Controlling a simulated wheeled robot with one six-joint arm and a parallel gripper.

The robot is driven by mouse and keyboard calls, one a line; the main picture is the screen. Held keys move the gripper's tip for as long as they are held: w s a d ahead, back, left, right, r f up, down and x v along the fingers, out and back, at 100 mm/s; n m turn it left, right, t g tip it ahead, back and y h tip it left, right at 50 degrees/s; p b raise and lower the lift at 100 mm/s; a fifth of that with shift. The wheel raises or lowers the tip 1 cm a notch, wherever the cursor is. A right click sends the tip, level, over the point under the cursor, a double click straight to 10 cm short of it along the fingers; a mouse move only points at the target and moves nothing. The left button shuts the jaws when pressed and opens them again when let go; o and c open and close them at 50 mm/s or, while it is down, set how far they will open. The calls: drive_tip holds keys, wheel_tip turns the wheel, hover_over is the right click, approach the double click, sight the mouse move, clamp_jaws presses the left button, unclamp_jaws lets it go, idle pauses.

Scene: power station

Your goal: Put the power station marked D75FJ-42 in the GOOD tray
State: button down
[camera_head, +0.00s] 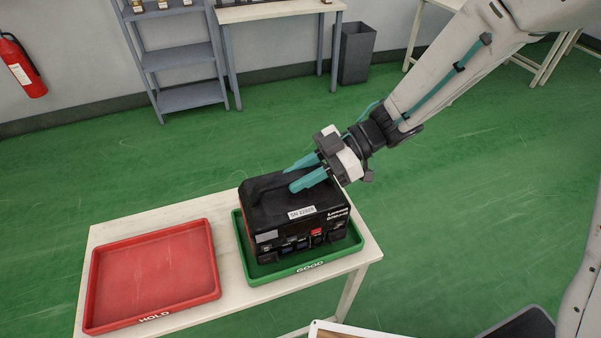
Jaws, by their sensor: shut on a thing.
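A black power station (268,219) stands upright inside the green GOOD tray (308,266) on the table. A white label on it reads something like SN 22929, and its front panel has sockets and a red patch. The mark D75FJ-42 cannot be read here. My gripper (298,176) is above it, with its teal fingers shut on the handle at the top of the power station. The fingers hide part of the handle. The red HOLD tray (152,272) is empty, to the left on the same table.
The pale table (226,270) shows bare strips around and between the trays. A grey shelf rack (187,60), another table (272,12) and a dark bin (356,52) stand at the back. A red fire extinguisher (22,66) hangs on the wall. The green floor between is clear.

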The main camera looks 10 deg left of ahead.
drive_tip(key=shift+f, duration=0.4)
idle(0.4)
drive_tip(key=c, duration=1)
unclamp_jaws()
drive_tip(key=w+d, duration=0.4)
drive_tip(key=d, duration=0.3)
drive_tip(key=shift+w+d, duration=0.3)
idle(0.7)
drive_tip(key=shift+f, duration=0.1)
drive_tip(key=o, duration=0.6)
drive_tip(key=shift+c, duration=0.2)
drive_tip(key=shift+f, duration=0.1)
